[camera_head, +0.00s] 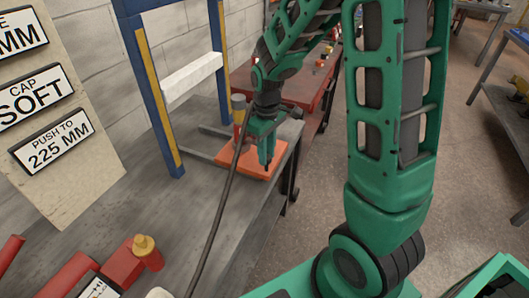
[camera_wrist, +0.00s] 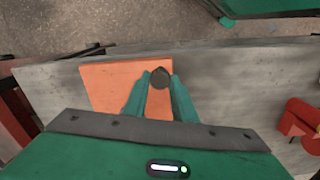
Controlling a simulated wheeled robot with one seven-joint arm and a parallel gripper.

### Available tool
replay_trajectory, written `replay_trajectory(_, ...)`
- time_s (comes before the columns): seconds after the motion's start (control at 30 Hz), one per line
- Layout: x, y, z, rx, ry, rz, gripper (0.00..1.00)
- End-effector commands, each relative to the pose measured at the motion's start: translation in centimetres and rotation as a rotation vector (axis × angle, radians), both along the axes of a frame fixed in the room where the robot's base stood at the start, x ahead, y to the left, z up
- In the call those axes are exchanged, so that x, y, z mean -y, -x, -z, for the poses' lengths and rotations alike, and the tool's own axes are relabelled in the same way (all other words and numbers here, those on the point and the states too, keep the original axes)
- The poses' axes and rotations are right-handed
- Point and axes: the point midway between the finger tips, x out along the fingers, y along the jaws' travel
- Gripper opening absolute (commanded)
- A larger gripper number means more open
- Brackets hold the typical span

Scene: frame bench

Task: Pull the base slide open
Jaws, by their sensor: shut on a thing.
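The base slide appears to be the flat orange plate (camera_head: 228,156) on the grey bench, near the foot of a blue frame. It also shows in the wrist view (camera_wrist: 100,88), lying flat under my gripper. A dark round knob (camera_wrist: 159,73) stands up from the plate's right part. My gripper (camera_head: 266,162) points down over the plate. In the wrist view its green fingers (camera_wrist: 160,84) lie on both sides of the knob and are shut on it. The knob is hidden by my gripper in the head view.
The blue frame (camera_head: 150,85) with yellow strips and a white crossbar (camera_head: 192,74) stands beside the plate. A sign board (camera_head: 75,170) reads "PUSH TO 225 MM". A red fixture with a yellow knob (camera_head: 143,245) is at the bench's near end. Open floor (camera_head: 310,190) lies right.

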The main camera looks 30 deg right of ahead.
Motion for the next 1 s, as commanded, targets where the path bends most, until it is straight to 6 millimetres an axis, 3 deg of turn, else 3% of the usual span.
replay_trajectory(0.1,0.0,-0.1,0.0,0.001,0.0,-0.001,0.0)
replay_trajectory(0.13,0.0,-0.1,0.0,0.001,0.0,-0.001,0.29)
replay_trajectory(0.2,0.0,0.0,0.0,0.001,0.0,-0.001,0.43)
replay_trajectory(0.63,0.0,-0.1,-1.0,0.004,0.001,0.0,0.43)
replay_trajectory(1.0,0.0,-0.2,-7.6,0.004,0.0,0.0,0.43)
